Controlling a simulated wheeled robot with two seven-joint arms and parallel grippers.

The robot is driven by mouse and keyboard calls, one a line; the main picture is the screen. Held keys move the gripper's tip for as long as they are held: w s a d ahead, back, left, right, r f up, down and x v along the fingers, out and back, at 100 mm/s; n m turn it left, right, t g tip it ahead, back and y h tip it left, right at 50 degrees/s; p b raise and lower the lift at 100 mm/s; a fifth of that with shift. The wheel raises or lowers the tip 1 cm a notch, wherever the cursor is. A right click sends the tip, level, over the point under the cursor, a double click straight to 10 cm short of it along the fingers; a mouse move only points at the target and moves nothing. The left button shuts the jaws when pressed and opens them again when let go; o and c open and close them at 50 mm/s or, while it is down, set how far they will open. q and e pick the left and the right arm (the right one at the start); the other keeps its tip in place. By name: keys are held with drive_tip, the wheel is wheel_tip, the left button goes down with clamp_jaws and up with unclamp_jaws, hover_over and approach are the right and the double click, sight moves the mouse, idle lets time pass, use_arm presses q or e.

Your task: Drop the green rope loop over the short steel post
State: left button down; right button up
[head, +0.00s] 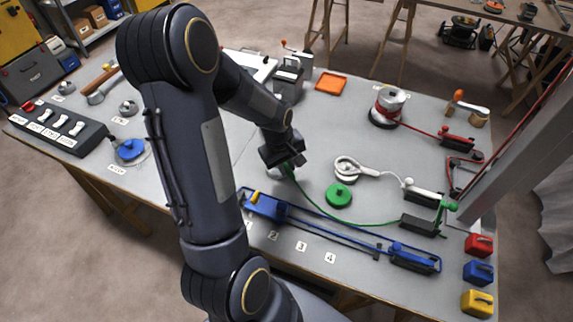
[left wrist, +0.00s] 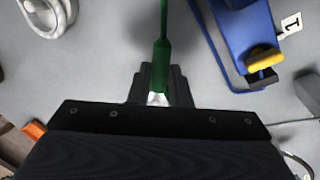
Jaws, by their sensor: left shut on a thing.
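My left gripper (head: 287,170) is shut on the green rope (head: 318,208), at a thicker green part. In the left wrist view the green rope (left wrist: 164,25) runs up and away from between the fingers of my left gripper (left wrist: 158,88). In the head view it runs right across the table to a black block (head: 420,225) at the right. Whether the held end forms a loop is hidden by the gripper. A steel drum-shaped post (head: 392,98) with red rope around it stands at the back right. I cannot make out a separate short steel post. My right gripper is not in view.
A white rope ring (head: 347,165) and a green disc (head: 339,194) lie right of my gripper. A blue bar fixture (head: 320,230) runs along the front edge. An orange tray (head: 331,84) is at the back. A grey beam (head: 520,140) rises at the right.

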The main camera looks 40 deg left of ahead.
use_arm(q)
drive_tip(key=shift+f+b, duration=1.95)
drive_tip(key=shift+f, duration=0.2)
idle(1.1)
drive_tip(key=c, duration=0.9)
unclamp_jaws()
drive_tip(key=shift+o, duration=0.2)
drive_tip(key=shift+r, duration=0.15)
drive_tip(key=shift+r+p, duration=3.3)
drive_tip(key=shift+r, duration=0.65)
